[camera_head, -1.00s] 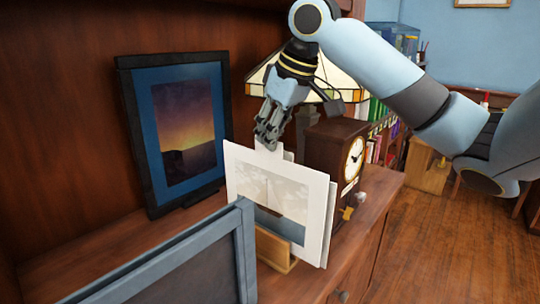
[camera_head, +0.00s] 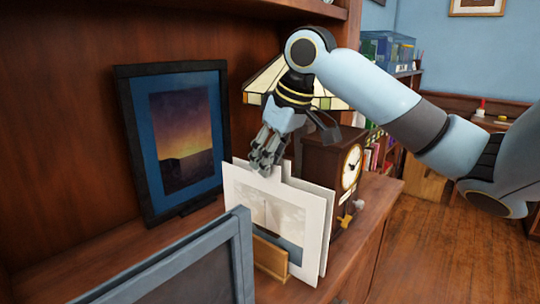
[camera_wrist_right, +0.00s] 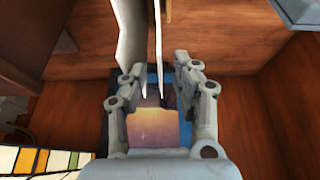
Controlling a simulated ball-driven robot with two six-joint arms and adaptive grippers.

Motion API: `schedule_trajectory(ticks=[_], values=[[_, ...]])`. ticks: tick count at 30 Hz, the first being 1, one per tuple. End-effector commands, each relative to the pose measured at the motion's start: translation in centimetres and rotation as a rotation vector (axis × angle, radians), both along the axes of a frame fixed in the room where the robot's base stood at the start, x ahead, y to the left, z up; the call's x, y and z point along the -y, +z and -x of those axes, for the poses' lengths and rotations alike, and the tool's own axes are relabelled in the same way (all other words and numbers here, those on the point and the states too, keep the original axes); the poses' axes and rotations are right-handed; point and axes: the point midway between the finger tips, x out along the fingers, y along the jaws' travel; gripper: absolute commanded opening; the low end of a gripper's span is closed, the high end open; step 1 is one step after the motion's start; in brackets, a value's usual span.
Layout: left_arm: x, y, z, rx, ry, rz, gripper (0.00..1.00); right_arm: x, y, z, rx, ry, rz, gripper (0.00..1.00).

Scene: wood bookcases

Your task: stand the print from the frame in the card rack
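A white-bordered print (camera_head: 266,212) with a pale sailing-boat picture stands almost upright in the wooden card rack (camera_head: 270,258) on the cabinet top. Another white sheet (camera_head: 325,215) stands close behind it. My right gripper (camera_head: 265,165) is at the print's top edge, fingers pointing down. In the right wrist view its fingers (camera_wrist_right: 163,95) are spread apart, with a thin sheet edge (camera_wrist_right: 158,45) in the gap, touching neither finger clearly. A blue-grey frame (camera_head: 243,262) with a dark, pictureless panel stands in front at lower left. My left gripper is out of view.
A black-framed sunset picture (camera_head: 178,135) leans on the back panel. A wooden clock (camera_head: 330,160) stands just right of the rack, and a stained-glass lamp (camera_head: 258,82) stands behind my gripper. The cabinet's front edge is close to the rack.

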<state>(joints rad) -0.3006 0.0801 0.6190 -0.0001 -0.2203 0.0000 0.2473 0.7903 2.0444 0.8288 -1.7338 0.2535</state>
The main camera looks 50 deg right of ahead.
Motion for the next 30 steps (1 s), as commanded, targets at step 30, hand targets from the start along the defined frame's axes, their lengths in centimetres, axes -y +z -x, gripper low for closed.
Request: schedule_trajectory(ticks=[30], values=[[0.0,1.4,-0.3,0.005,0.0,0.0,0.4,0.4,11.4,4.5,0.001,0.0,0.0,0.29]])
